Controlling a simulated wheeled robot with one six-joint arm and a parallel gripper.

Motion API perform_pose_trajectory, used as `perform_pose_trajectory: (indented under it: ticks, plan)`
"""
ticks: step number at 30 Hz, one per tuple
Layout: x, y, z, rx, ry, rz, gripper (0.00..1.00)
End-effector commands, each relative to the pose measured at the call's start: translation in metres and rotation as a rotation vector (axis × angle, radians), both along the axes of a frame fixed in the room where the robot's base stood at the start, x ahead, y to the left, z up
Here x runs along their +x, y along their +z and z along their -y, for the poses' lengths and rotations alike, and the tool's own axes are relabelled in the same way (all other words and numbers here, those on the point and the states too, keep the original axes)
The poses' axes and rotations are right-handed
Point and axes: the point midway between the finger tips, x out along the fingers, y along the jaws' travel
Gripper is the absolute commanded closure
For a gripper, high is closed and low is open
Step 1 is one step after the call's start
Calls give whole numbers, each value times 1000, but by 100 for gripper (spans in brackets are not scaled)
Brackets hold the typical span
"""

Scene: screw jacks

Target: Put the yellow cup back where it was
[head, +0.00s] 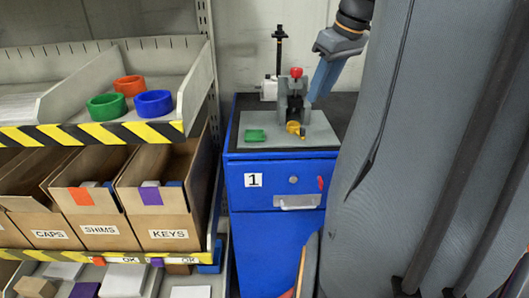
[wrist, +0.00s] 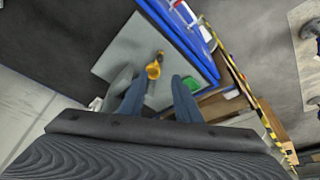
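The small yellow cup (head: 293,127) is at the foot of a dark grey fixture (head: 289,103) with a red knob, above a grey plate (head: 318,133) on the blue cabinet. In the wrist view the yellow cup (wrist: 153,70) shows just beyond my fingertips, in the gap between them. My gripper (wrist: 160,80) has its two blue-grey fingers apart and nothing visible between them. In the head view my gripper (head: 318,95) comes down at the right of the fixture. I cannot tell whether a finger touches the cup.
A green square piece (head: 255,135) lies on the plate's left. A black post (head: 280,50) rises behind. The shelf rack on the left holds green (head: 107,107), orange (head: 130,85) and blue (head: 153,103) rings above labelled boxes. The blue cabinet (head: 273,185) carries a 1 label.

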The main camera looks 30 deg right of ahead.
Motion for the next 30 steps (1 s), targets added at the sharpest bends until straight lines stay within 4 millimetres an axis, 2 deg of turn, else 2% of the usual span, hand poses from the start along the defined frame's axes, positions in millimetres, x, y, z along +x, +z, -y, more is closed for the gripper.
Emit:
perform_pose_trajectory:
  ticks: [2,5,11,15,18,21,25,30]
  plan:
    - [5,-10,-11,8,0,-14,70]
    - [15,-34,-39,20,-10,-47,70]
    - [27,-103,-128,30,-49,-143,70]
    - [19,-147,-191,19,-68,-190,70]
    - [6,-174,-230,6,-77,-213,70]
    - [-8,-195,-261,-3,-83,-225,70]
    - [-23,-211,-285,-10,-90,-233,70]
    - [-29,-218,-294,-12,-96,-234,70]
